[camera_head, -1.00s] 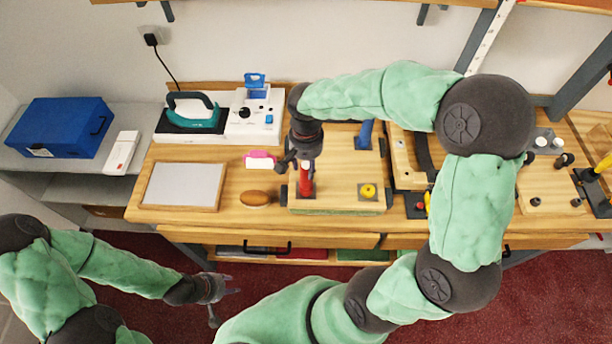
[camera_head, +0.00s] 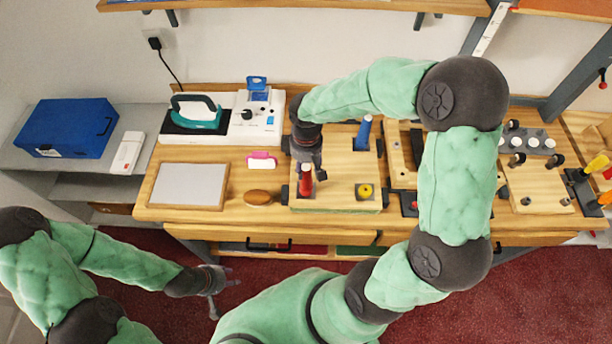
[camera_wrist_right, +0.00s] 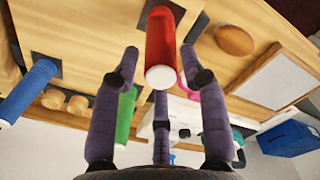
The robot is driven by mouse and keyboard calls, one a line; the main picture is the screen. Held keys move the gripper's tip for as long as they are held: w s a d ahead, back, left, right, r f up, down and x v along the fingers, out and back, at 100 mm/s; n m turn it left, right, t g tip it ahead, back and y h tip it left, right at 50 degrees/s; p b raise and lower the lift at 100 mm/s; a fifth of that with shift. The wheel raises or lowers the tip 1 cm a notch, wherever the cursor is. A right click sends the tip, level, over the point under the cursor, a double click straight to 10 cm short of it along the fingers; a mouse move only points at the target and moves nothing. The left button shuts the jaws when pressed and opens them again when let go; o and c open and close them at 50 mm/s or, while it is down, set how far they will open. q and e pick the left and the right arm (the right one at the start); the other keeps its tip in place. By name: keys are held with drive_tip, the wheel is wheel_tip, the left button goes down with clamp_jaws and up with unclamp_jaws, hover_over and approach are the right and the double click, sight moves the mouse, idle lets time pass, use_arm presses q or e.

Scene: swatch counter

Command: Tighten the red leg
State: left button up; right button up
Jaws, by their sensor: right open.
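The red leg (camera_head: 306,185) stands upright on a square wooden board (camera_head: 335,200) at the middle of the workbench. It also shows in the right wrist view (camera_wrist_right: 160,40), with its pale end toward the camera. My right gripper (camera_head: 306,168) is over the leg, pointing down. In the wrist view its spread fingers (camera_wrist_right: 160,65) are around the leg's end, with gaps visible at the sides. A green leg (camera_wrist_right: 126,112) shows in the wrist view. My left gripper (camera_head: 222,290) is open and empty in front of the bench.
A brown oval object (camera_head: 262,197), a pink item (camera_head: 261,160) and a framed pale panel (camera_head: 188,186) lie left of the board. An iron (camera_head: 196,113) stands behind. A rack with several white-topped pieces (camera_head: 530,140) and yellow-handled tools (camera_head: 597,164) are at right.

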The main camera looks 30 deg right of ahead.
clamp_jaws()
drive_tip(key=shift+f+m+b, duration=0.15)
drive_tip(key=shift+m+b, duration=0.6)
drive_tip(key=shift+m, duration=0.25)
drive_tip(key=shift+m+b, duration=0.5)
drive_tip(key=shift+m, duration=1.1)
drive_tip(key=shift+o, duration=1.5)
unclamp_jaws()
